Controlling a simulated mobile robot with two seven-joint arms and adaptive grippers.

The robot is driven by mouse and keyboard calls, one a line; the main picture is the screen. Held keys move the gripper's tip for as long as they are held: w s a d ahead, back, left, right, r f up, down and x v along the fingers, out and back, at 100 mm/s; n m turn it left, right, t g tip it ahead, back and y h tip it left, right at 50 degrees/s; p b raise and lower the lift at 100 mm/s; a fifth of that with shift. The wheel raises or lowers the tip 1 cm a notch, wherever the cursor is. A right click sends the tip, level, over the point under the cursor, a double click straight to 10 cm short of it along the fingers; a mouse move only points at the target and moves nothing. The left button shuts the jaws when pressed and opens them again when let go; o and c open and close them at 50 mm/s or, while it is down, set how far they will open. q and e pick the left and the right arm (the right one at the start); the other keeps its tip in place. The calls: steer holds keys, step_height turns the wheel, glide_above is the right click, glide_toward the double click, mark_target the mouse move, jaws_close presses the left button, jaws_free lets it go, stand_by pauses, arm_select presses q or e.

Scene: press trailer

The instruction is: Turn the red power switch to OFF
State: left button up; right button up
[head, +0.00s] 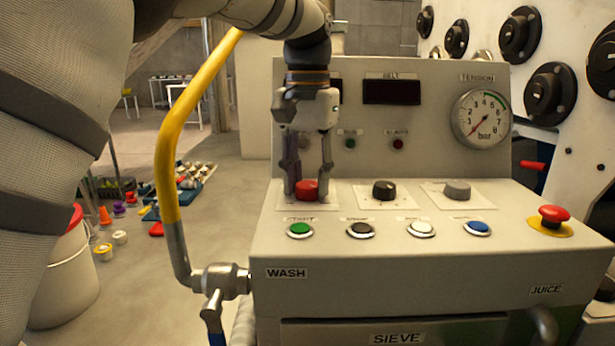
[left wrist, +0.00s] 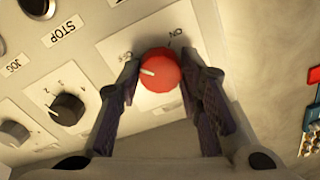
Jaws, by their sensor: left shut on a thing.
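The red power switch (head: 307,187) is a round knob on the left of the console's sloped panel. In the left wrist view the red knob (left wrist: 160,70) has a white pointer mark facing left in the picture. My right gripper is not in view.
A black knob (head: 384,190) and a grey knob (head: 457,190) sit to the right. A green button (head: 300,230) and other buttons line the front. A red emergency button (head: 553,215) is at far right. A yellow rail (head: 167,160) stands left of the console.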

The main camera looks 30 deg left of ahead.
mark_target(308, 184)
arm_select(q)
steer(key=shift+n, duration=0.3)
stand_by(0.4)
steer(key=o, duration=1.2)
steer(key=shift+f, duration=0.1)
step_height(308, 184, up, 8)
steer(key=shift+f, duration=0.2)
